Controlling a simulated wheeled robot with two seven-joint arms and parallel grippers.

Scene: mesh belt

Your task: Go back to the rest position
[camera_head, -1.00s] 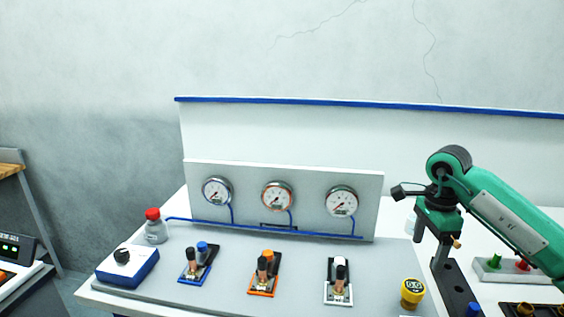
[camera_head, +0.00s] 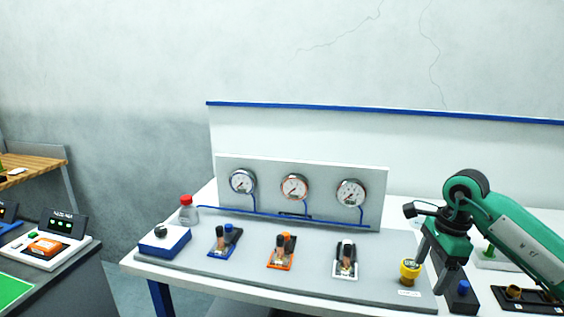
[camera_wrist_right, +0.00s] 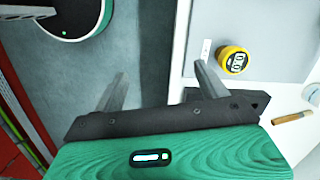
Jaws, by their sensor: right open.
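My right gripper (camera_head: 432,274) hangs at the right of the head view, its fingers pointing down beside the yellow-topped knob (camera_head: 410,271). In the right wrist view my right gripper (camera_wrist_right: 159,73) has its two fingers wide apart with nothing between them. The yellow knob (camera_wrist_right: 234,60) shows there outside the fingers, to the right. My left gripper is not in the head view.
A table with a grey board (camera_head: 205,269) carries a panel (camera_head: 325,182) with three gauges, three small valve-like fixtures, a blue box (camera_head: 165,241) and a red-capped bottle (camera_head: 188,211). A dark block (camera_head: 462,298) stands close right of the gripper. Another bench stands left.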

